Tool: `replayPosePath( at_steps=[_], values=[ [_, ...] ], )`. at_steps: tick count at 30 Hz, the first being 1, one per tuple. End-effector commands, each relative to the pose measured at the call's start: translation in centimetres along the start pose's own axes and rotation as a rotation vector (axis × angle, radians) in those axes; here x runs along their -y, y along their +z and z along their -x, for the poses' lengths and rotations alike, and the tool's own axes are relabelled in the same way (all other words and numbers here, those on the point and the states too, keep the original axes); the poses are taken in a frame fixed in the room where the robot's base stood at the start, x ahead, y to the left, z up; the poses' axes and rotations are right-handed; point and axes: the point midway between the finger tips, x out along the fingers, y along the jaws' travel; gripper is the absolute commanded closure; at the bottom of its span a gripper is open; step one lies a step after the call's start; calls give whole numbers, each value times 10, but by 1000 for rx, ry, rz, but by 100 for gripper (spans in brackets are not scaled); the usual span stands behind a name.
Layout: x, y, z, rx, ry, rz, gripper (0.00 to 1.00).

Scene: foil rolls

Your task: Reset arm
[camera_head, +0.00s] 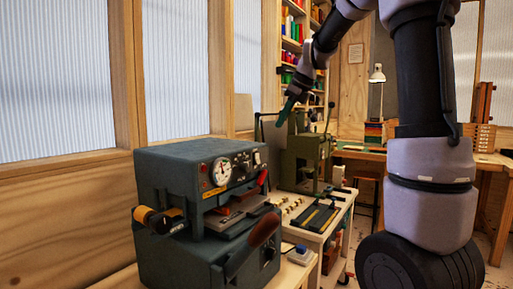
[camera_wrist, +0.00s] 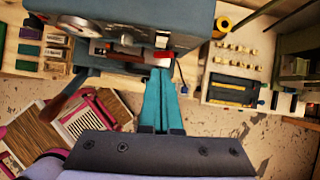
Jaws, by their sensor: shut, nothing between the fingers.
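My gripper (camera_head: 287,112) is raised in the air, above and behind the blue-grey machine in the head view. Its teal fingers also show in the wrist view (camera_wrist: 162,98), pressed together with nothing between them. The fingertips point toward the front of the blue-grey machine in the wrist view, and I cannot tell the gap in depth.
The blue-grey machine (camera_head: 180,175) has a gauge, a dark-handled lever (camera_head: 262,232) and an orange-and-black roll (camera_head: 158,218) on its side. A green press (camera_head: 303,160) stands behind on a white-topped table (camera_head: 345,200). Shelves (camera_head: 291,28) stand at the back.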

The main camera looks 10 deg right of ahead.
Motion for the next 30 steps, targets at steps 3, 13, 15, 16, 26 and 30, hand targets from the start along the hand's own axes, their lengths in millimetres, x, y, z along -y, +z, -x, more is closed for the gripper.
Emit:
replayPosePath(
  at_steps=[3,13,15,16,26,30],
  values=[
    [-25,-20,25,17,-26,228,100],
    [-135,-110,72,-69,-165,1271,100],
    [-155,-129,73,-117,-187,1475,100],
    [-162,-137,73,-139,-195,1554,100],
    [-196,-176,66,-282,-210,1973,100],
    [-196,-176,66,-283,-209,1979,100]
  ],
)
